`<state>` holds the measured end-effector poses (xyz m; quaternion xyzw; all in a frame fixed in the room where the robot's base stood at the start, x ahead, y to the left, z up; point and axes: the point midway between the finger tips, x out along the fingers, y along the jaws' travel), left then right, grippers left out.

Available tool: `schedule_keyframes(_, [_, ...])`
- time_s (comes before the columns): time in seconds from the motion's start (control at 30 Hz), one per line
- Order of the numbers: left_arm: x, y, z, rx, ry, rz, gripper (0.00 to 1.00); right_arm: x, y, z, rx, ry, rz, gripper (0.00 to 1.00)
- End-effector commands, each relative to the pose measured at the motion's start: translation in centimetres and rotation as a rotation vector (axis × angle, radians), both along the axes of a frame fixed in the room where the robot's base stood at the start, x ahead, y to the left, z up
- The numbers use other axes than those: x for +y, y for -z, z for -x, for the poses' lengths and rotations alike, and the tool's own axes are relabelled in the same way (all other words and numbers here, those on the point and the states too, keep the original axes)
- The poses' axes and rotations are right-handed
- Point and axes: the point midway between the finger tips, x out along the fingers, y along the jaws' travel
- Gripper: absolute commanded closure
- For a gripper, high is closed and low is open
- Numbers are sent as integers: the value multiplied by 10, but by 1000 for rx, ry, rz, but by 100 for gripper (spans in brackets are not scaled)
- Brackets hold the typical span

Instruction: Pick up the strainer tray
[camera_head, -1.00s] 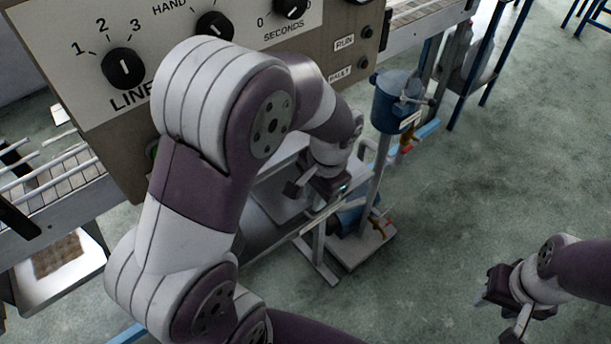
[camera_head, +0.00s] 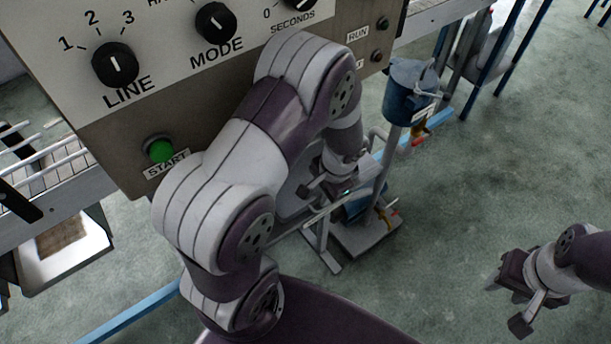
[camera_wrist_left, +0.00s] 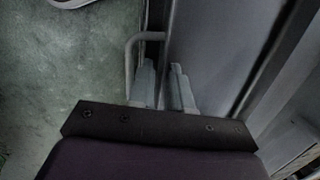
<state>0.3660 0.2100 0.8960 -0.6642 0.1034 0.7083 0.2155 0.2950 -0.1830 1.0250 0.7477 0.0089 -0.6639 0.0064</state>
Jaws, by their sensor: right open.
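No part is clearly recognisable as the strainer tray. A grey sheet-like part (camera_wrist_left: 215,60) with a looped handle bar (camera_wrist_left: 129,65) lies under my left gripper in the left wrist view; it may be the tray. My left gripper (camera_head: 325,188) is low beside the machine, under the control panel, partly hidden by its own arm. Its two fingers (camera_wrist_left: 163,88) show in the wrist view with a narrow gap, over the sheet's left edge; whether they grip it is not clear. My right gripper (camera_head: 508,299) is open and empty over the floor at right.
The control panel (camera_head: 100,130) with knobs and a green START button (camera_head: 160,150) stands behind my left arm. A blue funnel-like vessel (camera_head: 410,92) on a post stands right of my left gripper. A pale tray with brown mesh (camera_head: 62,245) is at far left.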

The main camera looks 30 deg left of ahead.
Motion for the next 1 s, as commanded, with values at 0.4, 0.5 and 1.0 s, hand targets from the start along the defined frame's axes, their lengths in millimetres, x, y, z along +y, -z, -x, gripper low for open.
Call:
schedule_keyframes(0.4, [0, 0, 0, 0, 0, 0, 100, 0, 0, 0, 0, 0, 0, 57])
schedule_keyframes(0.5, [0, -3, 0, -1, 0, 0, 100, 0, 0, 0, 0, 0, 0, 57])
schedule_keyframes(1.0, [-58, -74, 10, -5, 8, 1, 100, 0, 8, 0, 0, 0, 0, 57])
